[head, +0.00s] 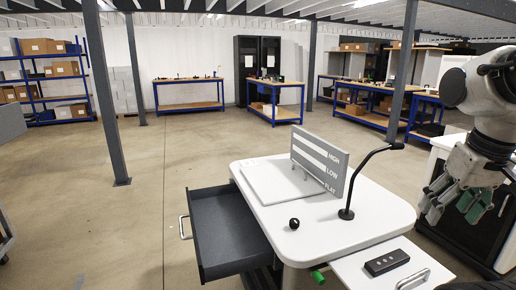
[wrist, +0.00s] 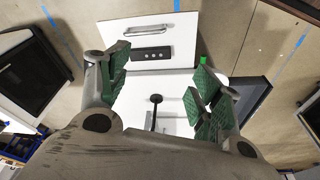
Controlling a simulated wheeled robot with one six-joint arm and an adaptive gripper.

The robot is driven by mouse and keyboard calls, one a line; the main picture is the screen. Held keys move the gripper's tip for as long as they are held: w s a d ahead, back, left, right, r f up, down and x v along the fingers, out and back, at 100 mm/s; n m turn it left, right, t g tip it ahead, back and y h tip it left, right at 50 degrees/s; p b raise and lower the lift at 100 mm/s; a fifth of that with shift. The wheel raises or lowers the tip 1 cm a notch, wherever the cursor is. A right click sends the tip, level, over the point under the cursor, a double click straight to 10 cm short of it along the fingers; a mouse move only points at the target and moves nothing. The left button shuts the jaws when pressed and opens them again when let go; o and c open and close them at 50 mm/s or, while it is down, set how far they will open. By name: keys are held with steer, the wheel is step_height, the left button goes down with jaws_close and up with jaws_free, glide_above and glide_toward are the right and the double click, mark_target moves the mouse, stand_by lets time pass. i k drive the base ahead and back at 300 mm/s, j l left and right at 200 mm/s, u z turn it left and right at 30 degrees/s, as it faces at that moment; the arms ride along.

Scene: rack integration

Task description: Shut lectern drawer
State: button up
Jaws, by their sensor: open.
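The lectern (head: 365,207) has a white rounded top. Its dark grey drawer (head: 222,228) is pulled out on the left side, empty, with a light metal handle (head: 184,227) on its outer front. In the wrist view, part of a dark drawer (wrist: 252,98) shows at the right, partly behind a finger. My gripper (head: 456,203) hangs at the right of the head view, above and to the right of the lectern, far from the drawer handle. In the wrist view, its green-padded fingers (wrist: 158,92) are spread, with nothing between them.
On the lectern stand a sign panel (head: 320,160), a gooseneck microphone (head: 347,213) and a black ball (head: 294,223). A white side shelf (head: 350,268) with a black control box (head: 387,262) juts out in front. A grey post (head: 115,100) stands behind left. Floor left of the drawer is clear.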

mark_target(229, 241)
steer(key=j+u, duration=0.65)
steer(key=j, duration=0.15)
steer(key=i+j, duration=0.2)
steer(key=i, duration=0.35)
